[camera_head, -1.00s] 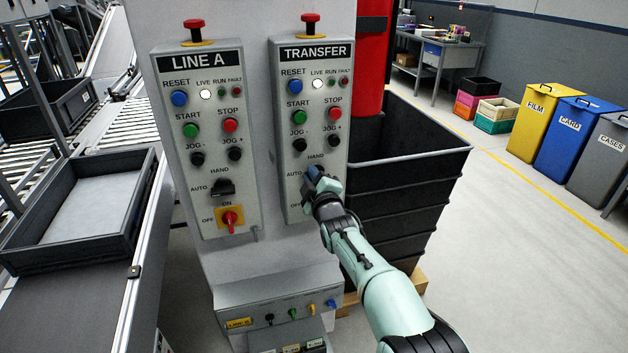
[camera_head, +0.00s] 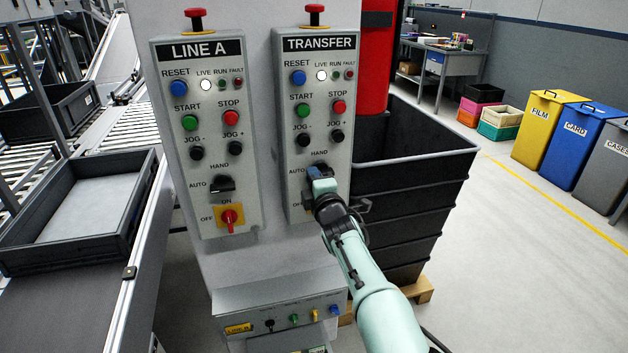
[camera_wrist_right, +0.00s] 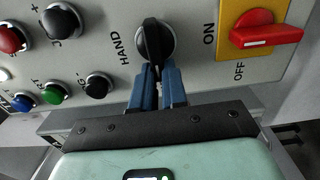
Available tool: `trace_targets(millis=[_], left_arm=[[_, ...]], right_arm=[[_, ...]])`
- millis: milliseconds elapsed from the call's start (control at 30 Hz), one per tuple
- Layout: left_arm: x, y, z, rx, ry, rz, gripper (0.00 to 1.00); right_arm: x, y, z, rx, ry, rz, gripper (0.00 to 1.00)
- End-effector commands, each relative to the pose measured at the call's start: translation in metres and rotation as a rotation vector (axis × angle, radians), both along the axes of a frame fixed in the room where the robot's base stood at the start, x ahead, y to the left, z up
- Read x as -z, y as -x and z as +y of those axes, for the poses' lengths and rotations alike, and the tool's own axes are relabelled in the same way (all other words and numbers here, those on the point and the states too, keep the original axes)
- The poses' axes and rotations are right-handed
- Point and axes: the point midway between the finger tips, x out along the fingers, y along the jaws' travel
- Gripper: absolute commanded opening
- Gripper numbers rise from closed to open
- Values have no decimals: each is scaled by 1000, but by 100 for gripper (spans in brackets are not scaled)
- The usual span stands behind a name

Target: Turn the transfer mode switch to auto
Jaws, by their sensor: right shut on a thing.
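The TRANSFER panel (camera_head: 291,130) is a grey control box on the right of the column. Its mode switch is a black knob with HAND above it and AUTO to its left; in the wrist view the knob (camera_wrist_right: 152,38) shows clearly. My right gripper (camera_head: 318,176) is at this switch and hides most of it in the head view. In the wrist view its blue fingers (camera_wrist_right: 157,78) are shut on the near end of the knob's handle. My left gripper is not in view.
The LINE A panel (camera_head: 188,110) with a similar switch (camera_head: 222,186) stands to the left. A red and yellow ON/OFF switch (camera_wrist_right: 267,30) lies close below the mode switch. A black bin (camera_head: 415,200) stands right of the column.

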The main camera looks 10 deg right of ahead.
Motion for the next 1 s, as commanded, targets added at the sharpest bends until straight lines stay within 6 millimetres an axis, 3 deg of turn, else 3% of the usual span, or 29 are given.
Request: trace_targets(millis=[367,400,433,467,800,1000], left_arm=[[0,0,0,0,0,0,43],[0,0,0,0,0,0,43],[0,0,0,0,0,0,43],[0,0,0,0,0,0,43],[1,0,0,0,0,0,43],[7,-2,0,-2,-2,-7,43]], right_arm=[[-4,0,-1,1,8,-8,0],[-4,0,-1,1,8,-8,26],[-4,0,-1,1,8,-8,36],[-3,0,-1,1,7,-8,38],[-1,2,0,0,5,-3,38],[-1,21,1,-2,1,-2,38]])
